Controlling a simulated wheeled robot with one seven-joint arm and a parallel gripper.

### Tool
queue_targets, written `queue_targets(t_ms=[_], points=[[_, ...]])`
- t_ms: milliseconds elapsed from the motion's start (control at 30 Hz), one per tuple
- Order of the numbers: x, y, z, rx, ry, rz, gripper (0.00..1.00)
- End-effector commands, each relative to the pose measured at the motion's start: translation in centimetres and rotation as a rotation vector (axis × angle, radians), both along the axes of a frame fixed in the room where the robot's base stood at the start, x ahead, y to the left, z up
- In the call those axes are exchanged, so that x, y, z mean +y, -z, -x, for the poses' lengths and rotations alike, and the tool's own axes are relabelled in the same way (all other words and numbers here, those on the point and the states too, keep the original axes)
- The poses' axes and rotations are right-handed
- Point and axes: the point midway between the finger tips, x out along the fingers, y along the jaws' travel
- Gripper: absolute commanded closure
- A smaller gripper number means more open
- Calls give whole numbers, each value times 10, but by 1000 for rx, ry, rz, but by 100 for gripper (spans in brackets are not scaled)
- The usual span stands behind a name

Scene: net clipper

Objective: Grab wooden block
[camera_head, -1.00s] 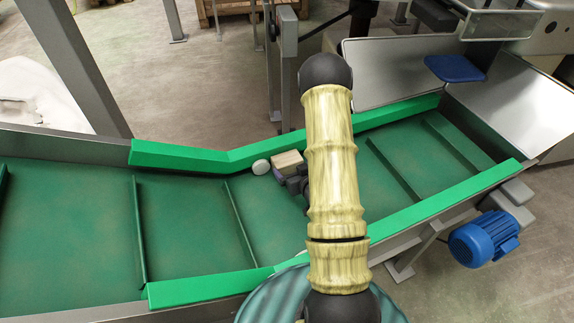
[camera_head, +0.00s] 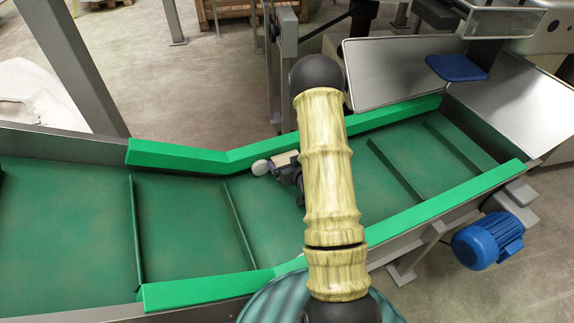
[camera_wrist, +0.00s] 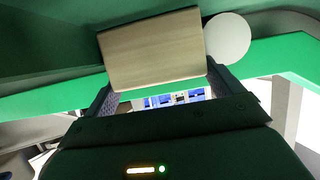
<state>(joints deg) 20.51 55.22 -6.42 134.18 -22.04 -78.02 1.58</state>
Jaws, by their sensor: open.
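A small tan wooden block (camera_head: 284,157) lies on the green conveyor belt (camera_head: 180,215), close to the far side wall. In the wrist view the block (camera_wrist: 152,48) fills the upper middle, with its broad face showing. My gripper (camera_head: 287,174) is right at the block, partly covering it in the head view. In the wrist view my gripper (camera_wrist: 160,79) is open, with one finger near each side of the block's near edge. I cannot tell whether the fingers touch it.
A white round object (camera_head: 260,168) sits just left of the block; in the wrist view it (camera_wrist: 228,38) is close to the right finger. The green side wall (camera_head: 200,159) runs just behind both. Raised cross bars (camera_head: 238,225) divide the belt.

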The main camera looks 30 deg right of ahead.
Motion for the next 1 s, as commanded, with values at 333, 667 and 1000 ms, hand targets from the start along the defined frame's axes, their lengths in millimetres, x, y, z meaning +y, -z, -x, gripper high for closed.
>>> queue_targets(t_ms=[333, 667, 1000], points=[[0, 0, 0, -1, 0, 0, 40], [1, -10, 3, 0, 0, 0, 40], [1, -80, 3, -5, 0, 1, 40]])
